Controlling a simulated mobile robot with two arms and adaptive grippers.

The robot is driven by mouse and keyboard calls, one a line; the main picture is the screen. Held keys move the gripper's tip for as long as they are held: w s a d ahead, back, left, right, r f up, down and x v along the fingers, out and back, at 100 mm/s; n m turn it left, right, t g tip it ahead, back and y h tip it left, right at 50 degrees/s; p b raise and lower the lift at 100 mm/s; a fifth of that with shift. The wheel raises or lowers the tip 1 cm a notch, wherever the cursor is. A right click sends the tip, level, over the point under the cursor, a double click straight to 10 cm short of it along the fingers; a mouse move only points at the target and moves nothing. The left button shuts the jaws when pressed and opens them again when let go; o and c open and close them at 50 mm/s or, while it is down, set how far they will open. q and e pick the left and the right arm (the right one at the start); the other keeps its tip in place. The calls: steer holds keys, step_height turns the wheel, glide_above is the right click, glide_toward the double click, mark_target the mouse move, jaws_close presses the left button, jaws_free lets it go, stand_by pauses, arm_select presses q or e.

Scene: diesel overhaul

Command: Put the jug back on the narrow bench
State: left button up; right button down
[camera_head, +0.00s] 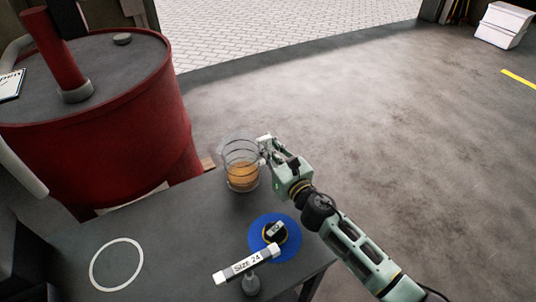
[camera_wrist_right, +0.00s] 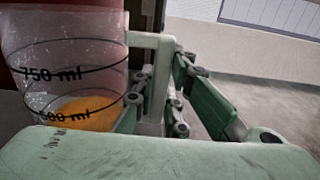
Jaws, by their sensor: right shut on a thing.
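The clear jug (camera_head: 241,172) holds some amber liquid and looks upright. It shows at the far end of the narrow grey bench (camera_head: 180,215); I cannot tell whether its base touches the top. My right gripper (camera_head: 266,150) is shut on the jug's handle, from the jug's right side. In the right wrist view the jug (camera_wrist_right: 65,60) shows its volume marks, and its pale handle (camera_wrist_right: 150,80) is by the green finger links. My left gripper is not in view.
A white ring (camera_head: 117,264) is marked on the bench top. A red drum (camera_head: 150,110) stands behind the bench. Open floor lies right.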

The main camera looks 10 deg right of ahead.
steer(key=shift+f, duration=0.25)
steer(key=shift+f, duration=0.1)
steer(key=c, duration=2.2)
jaws_free()
steer(key=shift+f, duration=0.15)
steer(key=o, duration=0.4)
steer(key=shift+o, duration=0.2)
steer(key=shift+s, duration=0.15)
steer(key=v, duration=1)
steer(key=shift+s+d, duration=0.15)
steer(key=shift+s, duration=0.05)
steer(key=shift+s+d, duration=0.3)
steer(key=shift+s, duration=0.3)
